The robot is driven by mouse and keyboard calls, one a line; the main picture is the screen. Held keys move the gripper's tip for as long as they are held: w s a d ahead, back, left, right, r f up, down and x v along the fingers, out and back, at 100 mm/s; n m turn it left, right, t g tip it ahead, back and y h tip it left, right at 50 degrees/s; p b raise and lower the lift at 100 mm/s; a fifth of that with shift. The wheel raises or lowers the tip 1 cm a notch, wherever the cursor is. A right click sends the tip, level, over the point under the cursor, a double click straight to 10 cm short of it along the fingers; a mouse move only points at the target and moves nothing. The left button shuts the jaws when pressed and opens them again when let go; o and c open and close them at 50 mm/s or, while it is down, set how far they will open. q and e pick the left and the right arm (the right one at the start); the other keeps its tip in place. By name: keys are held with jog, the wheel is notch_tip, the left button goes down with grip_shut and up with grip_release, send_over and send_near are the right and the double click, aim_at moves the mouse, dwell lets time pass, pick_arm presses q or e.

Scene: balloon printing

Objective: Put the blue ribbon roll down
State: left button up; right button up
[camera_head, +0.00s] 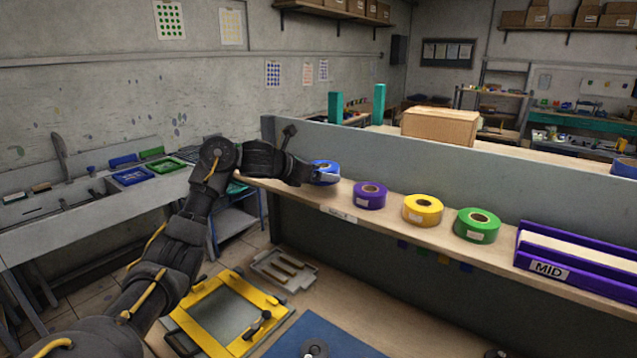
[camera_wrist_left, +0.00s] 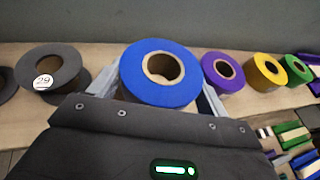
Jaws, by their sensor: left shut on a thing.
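The blue ribbon roll (camera_head: 324,168) is at the left end of the row of rolls on the long wooden shelf (camera_head: 385,236). In the left wrist view the blue roll (camera_wrist_left: 160,72) stands between two light grey fingers, its brown core hole facing the camera. My left gripper (camera_head: 322,176) is shut on this roll, with its arm reaching in from the left. I cannot tell whether the roll's underside touches the shelf. My right gripper is not in view.
Right of it on the shelf stand a purple roll (camera_head: 369,195), a yellow roll (camera_head: 422,210), a green roll (camera_head: 477,225) and a purple tray marked MID (camera_head: 580,252). A grey panel (camera_head: 440,182) rises behind. Dark rolls (camera_wrist_left: 48,68) show left in the wrist view.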

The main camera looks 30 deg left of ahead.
aim_at(319, 194)
pick_arm(q)
jog(key=shift+w+a+f, duration=0.1)
jog(key=shift+f, duration=0.1)
notch_tip(319, 194, down, 3)
jog(key=p, duration=0.2)
jog(key=shift+w+a+r+p, duration=0.1)
jog(key=shift+w+a+p, duration=0.05)
jog(key=shift+p, duration=0.2)
jog(key=shift+f, duration=0.4)
jog(key=shift+f, duration=0.1)
jog(key=shift+f+b, duration=0.15)
jog(key=shift+b, duration=0.15)
jog(key=o, duration=1)
jog(key=shift+o, duration=0.2)
